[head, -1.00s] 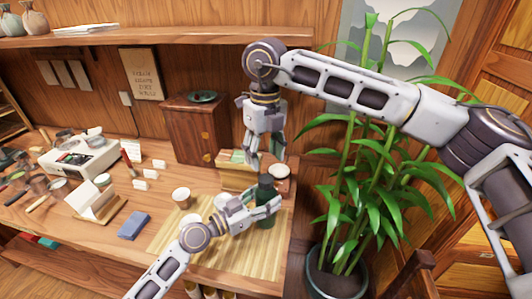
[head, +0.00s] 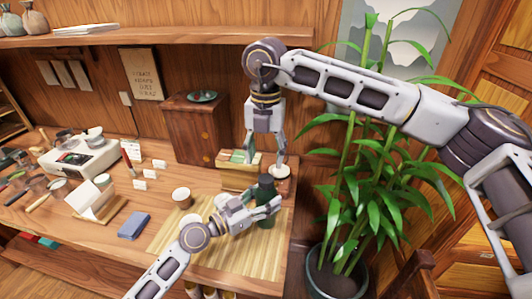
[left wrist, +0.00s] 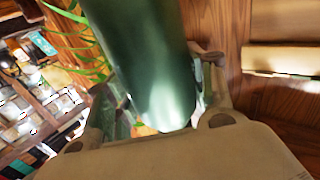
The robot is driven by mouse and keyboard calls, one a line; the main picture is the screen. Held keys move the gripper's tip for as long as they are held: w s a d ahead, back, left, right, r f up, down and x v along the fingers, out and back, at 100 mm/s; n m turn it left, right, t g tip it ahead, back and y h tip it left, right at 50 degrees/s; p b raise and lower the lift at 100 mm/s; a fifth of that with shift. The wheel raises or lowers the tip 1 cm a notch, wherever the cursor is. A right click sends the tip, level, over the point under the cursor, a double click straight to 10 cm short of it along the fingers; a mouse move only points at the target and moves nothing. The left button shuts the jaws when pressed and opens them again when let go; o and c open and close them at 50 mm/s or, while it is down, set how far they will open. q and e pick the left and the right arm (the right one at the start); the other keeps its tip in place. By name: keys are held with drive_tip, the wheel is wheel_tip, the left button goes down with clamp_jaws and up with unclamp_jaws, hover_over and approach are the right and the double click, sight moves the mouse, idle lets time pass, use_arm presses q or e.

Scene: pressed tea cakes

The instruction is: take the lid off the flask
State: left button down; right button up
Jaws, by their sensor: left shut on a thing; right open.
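The dark green flask (head: 265,188) stands upright on the straw mat (head: 215,255) near the right end of the table. My left gripper (head: 265,211) comes in low from the left and is shut around the flask's body. In the left wrist view the flask's green wall (left wrist: 160,70) lies between the fingers. My right gripper (head: 265,168) points down just above and behind the flask, its two fingers spread wide and empty. The flask's dark top shows below and between the fingertips. I cannot tell whether they touch it.
A small round pale thing (head: 279,178) sits behind the flask, partly covered by a right finger. A wooden box (head: 238,178) stands at the back left of it, a white cup (head: 181,198) further left. The tall plant (head: 385,180) crowds the right side.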

sight(266, 178)
drive_tip(key=m, duration=0.7)
drive_tip(key=shift+d, duration=0.1)
drive_tip(key=m, duration=0.6)
idle(0.4)
drive_tip(key=shift+f, duration=0.1)
drive_tip(key=shift+f, duration=3.95)
